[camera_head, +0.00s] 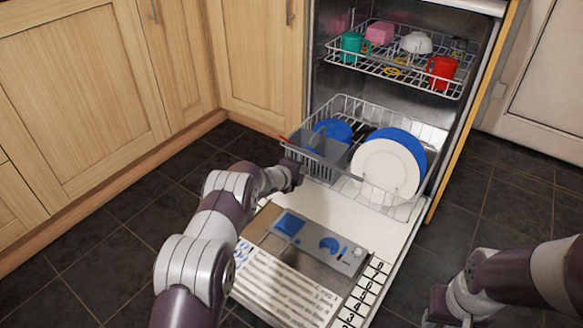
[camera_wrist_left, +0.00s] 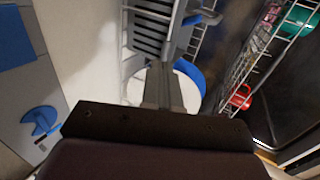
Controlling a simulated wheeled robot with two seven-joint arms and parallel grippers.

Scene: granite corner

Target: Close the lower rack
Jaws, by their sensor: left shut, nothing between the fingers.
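The lower rack (camera_head: 425,133) of the dishwasher is pulled out over the open door (camera_head: 405,228). It holds a white plate (camera_head: 384,170), blue plates (camera_head: 412,143), a blue bowl (camera_head: 333,129) and a grey cutlery basket (camera_head: 318,155) at its left front. My left gripper (camera_head: 292,170) is at the rack's front left corner, close to the basket. In the left wrist view its shut, empty fingers (camera_wrist_left: 162,85) point toward the basket (camera_wrist_left: 158,28) and the plates; contact cannot be told. My right gripper (camera_head: 440,305) is low at the right, its fingers not clear.
The upper rack (camera_head: 400,70) holds a green cup (camera_head: 352,46), a red cup (camera_head: 442,70), a white bowl (camera_head: 416,43) and a pink item (camera_head: 380,33). Wooden cabinets (camera_head: 80,90) stand at the left. Dark tiled floor (camera_head: 130,215) is free on both sides of the door.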

